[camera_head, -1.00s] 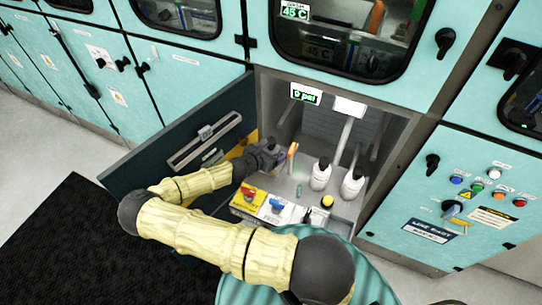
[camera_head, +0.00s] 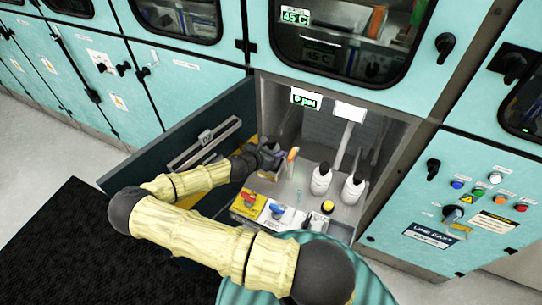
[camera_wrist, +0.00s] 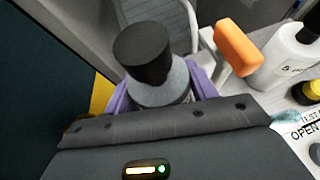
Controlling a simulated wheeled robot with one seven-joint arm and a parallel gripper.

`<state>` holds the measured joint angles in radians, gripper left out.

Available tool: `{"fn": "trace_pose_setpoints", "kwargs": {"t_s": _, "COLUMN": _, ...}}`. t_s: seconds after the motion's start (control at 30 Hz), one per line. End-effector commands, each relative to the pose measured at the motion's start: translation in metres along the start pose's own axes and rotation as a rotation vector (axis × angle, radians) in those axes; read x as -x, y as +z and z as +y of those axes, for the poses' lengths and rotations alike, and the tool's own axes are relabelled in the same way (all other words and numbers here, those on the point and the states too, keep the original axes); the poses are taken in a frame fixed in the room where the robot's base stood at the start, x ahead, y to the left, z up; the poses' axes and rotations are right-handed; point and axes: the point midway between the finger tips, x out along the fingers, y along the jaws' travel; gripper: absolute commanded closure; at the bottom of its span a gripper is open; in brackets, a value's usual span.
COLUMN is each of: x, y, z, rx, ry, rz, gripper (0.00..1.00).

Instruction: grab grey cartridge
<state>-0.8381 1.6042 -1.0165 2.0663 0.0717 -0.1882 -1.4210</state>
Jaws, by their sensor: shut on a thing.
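The grey cartridge (camera_wrist: 160,85), a grey round body with a black cylindrical top, stands between the purple fingers of my gripper (camera_wrist: 163,93) in the wrist view. The fingers are shut on it, one on each side. Its lower end is hidden behind the gripper body. In the head view, my gripper (camera_head: 271,153) is inside the open cabinet bay, at its left side near the open door. The cartridge is too small there to make out clearly.
An orange-topped item (camera_wrist: 237,47) stands just right of the cartridge. Two white bottles with black caps (camera_head: 321,180) (camera_head: 353,188) stand farther right. The open dark door (camera_head: 150,160) is on the left.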

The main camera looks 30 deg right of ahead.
Motion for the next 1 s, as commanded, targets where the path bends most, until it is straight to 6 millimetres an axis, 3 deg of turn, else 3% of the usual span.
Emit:
{"fn": "trace_pose_setpoints", "kwargs": {"t_s": 0.2, "x": 0.020, "y": 0.037, "z": 0.000, "rx": -0.005, "ry": 0.001, "rz": -0.001, "gripper": 0.73}}
{"fn": "trace_pose_setpoints", "kwargs": {"t_s": 0.4, "x": 0.031, "y": 0.056, "z": 0.000, "rx": -0.001, "ry": 0.000, "rz": -0.001, "gripper": 0.73}}
{"fn": "trace_pose_setpoints", "kwargs": {"t_s": 1.0, "x": 0.032, "y": 0.059, "z": 0.000, "rx": 0.000, "ry": 0.000, "rz": -0.001, "gripper": 0.73}}
